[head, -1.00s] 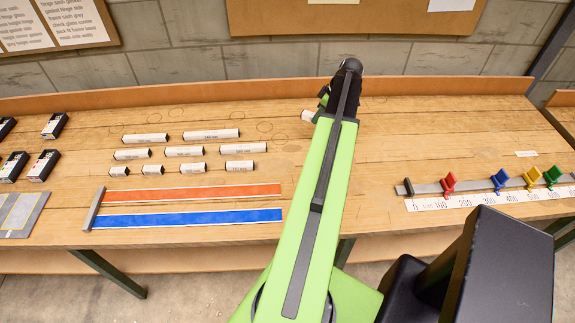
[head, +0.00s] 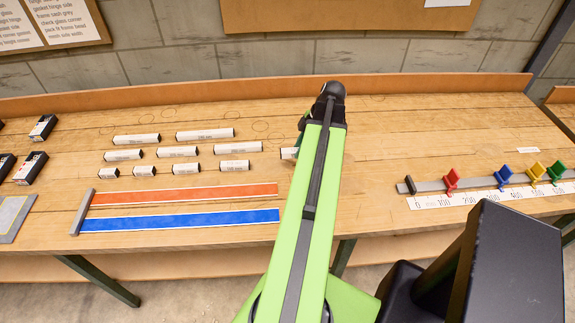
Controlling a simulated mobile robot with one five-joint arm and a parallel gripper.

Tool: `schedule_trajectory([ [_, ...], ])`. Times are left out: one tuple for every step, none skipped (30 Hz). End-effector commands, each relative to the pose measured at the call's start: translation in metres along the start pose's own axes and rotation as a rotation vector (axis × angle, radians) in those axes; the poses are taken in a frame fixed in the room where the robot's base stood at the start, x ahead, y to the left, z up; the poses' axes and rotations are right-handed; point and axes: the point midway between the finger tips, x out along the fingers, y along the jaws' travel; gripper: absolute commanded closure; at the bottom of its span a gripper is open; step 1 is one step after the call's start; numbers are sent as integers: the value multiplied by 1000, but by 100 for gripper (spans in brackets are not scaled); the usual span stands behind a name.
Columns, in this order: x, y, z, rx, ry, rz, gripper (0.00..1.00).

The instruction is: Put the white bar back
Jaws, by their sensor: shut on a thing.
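A white bar (head: 289,153) shows only its end, just left of my arm in the head view; the rest is hidden behind the arm. My gripper (head: 299,141) is mostly hidden by my arm too and is shut on this bar. I cannot tell whether the bar touches the table. Several other white bars with dark ends lie in rows on the bench to the left, among them a long one (head: 205,134) at the back and a shorter one (head: 234,165) at the front right.
An orange strip (head: 190,194) and a blue strip (head: 185,219) lie in front of the bars, with a grey stop (head: 82,212) at their left. Black boxes (head: 43,128) stand far left. A scale with coloured sliders (head: 500,180) lies right. The bench right of my arm is largely clear.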

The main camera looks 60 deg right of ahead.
Motion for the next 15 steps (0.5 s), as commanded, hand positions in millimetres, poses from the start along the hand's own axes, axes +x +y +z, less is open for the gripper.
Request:
schedule_trajectory([
  [20, 6, -5, -4, 0, -2, 100],
  [26, 9, -10, -3, 0, -2, 100],
  [32, 12, -15, -2, 1, -2, 100],
  [36, 14, -18, -2, 1, -1, 100],
  [39, 16, -21, -2, 1, -1, 100],
  [42, 18, -24, 0, 1, 0, 100],
  [43, 19, -26, 0, 1, 0, 100],
  [43, 20, -27, 1, 1, 1, 100],
  [44, 20, -28, 1, 1, 1, 100],
  [43, 20, -29, 2, 1, 1, 100],
  [43, 20, -29, 2, 1, 1, 100],
  [44, 20, -29, 2, 1, 1, 100],
  [45, 20, -28, 2, 1, 1, 100],
  [48, 20, -26, 2, 1, 1, 100],
  [54, 20, -24, 2, 1, 1, 100],
])
